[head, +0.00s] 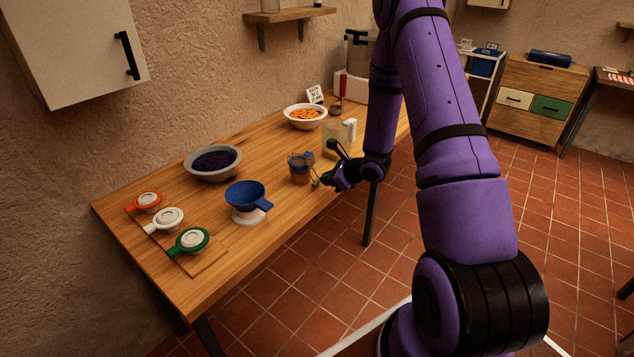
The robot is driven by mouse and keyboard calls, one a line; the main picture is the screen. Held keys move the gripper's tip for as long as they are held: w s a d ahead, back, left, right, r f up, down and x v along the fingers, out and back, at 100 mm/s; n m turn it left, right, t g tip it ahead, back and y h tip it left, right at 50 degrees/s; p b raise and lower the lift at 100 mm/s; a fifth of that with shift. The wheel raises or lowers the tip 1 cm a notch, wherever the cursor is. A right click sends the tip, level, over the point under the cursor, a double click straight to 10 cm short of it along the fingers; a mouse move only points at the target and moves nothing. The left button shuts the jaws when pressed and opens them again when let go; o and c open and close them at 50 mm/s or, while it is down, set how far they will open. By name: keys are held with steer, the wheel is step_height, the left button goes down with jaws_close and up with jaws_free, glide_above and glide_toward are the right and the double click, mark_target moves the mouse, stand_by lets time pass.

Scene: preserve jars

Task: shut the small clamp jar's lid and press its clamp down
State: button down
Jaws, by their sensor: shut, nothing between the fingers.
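The small clamp jar (300,173) stands upright on the wooden table, near its front edge. It looks like a short clear jar with brownish contents and a dark bluish-grey top. The jar is too small here to tell whether its lid is closed or how its clamp sits. My gripper (318,183) is just right of the jar, low over the table, with its fingers shut and nothing held. I cannot tell whether the fingertips touch the jar or its wire.
A blue funnel (246,194) on a white base stands left of the jar. A pale container (340,136) stands close behind my gripper. Bowls of dark (213,161) and orange (305,115) pieces line the back. Orange, white and green lids (188,241) lie at the left end.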

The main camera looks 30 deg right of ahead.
mark_target(319, 182)
steer(key=shift+w+f, duration=0.1)
steer(key=shift+w, duration=0.05)
steer(key=shift+x, duration=0.85)
steer(key=shift+w+a+f+t+y, duration=0.1)
steer(key=shift+f+t+y, duration=0.3)
steer(key=shift+t, duration=0.3)
steer(key=shift+w+f+t, duration=0.1)
steer(key=shift+t, duration=0.2)
steer(key=shift+a, duration=0.1)
steer(key=v, duration=0.6)
